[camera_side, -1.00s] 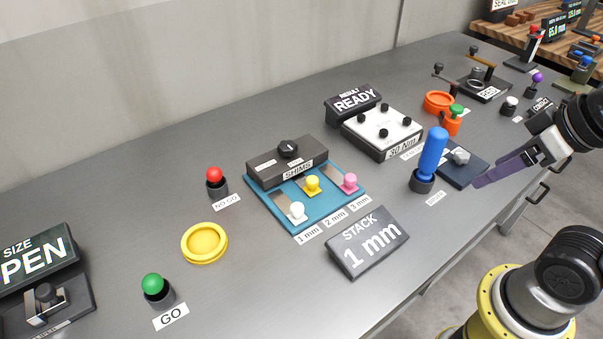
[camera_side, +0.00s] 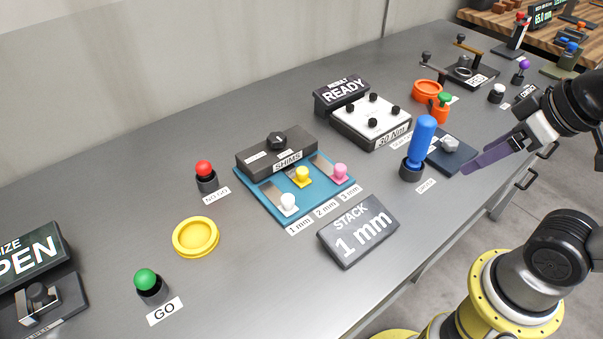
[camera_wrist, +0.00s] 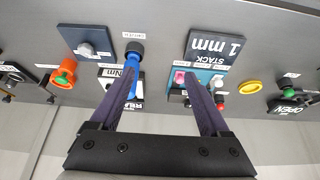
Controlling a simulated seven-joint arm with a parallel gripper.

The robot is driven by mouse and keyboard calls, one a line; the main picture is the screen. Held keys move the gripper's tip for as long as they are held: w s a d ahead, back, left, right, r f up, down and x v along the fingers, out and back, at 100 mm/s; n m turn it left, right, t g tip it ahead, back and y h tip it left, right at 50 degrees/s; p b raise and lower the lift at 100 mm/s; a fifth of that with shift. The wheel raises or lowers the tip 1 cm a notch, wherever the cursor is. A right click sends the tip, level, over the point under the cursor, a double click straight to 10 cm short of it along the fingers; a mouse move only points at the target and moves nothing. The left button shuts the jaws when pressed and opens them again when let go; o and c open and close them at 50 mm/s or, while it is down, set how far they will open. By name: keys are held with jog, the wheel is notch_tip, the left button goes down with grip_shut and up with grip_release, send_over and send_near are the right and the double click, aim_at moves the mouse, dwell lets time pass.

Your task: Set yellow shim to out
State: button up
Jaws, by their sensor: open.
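The yellow shim (camera_side: 302,176) has a yellow knob and sits in the middle lane, labelled 2 mm, of the blue shim tray (camera_side: 268,203). The white shim (camera_side: 289,203) is on its left and the pink shim (camera_side: 340,172) on its right. The white knob is nearest the tray's front edge. The stack display (camera_side: 358,232) reads 1 mm. My gripper (camera_side: 468,168) is open and empty at the right, beyond the blue-handled driver, well away from the tray. In the wrist view its two fingers (camera_wrist: 160,60) stand apart; one partly hides the tray, and I cannot make out the yellow knob.
The tall blue driver (camera_side: 421,145) and a dark block with a grey knob (camera_side: 450,145) stand between my gripper and the tray. A dark selector box (camera_side: 277,150) is behind the tray. A yellow ring dish (camera_side: 195,237) is left.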

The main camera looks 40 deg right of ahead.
jog(key=shift+s+f, duration=0.1)
jog(key=shift+c, duration=1.4)
jog(key=w+r, duration=0.5)
jog(key=r, duration=0.2)
jog(key=w+a+r+n+g, duration=0.1)
jog(key=w+a+r+g, duration=0.2)
jog(key=w, duration=0.7)
jog(key=n+g, duration=0.3)
send_over(301, 169)
notch_tip(301, 169, down, 12)
notch_tip(301, 169, down, 12)
jog(key=shift+f, duration=0.25)
jog(key=shift+c, duration=0.2)
grip_shut()
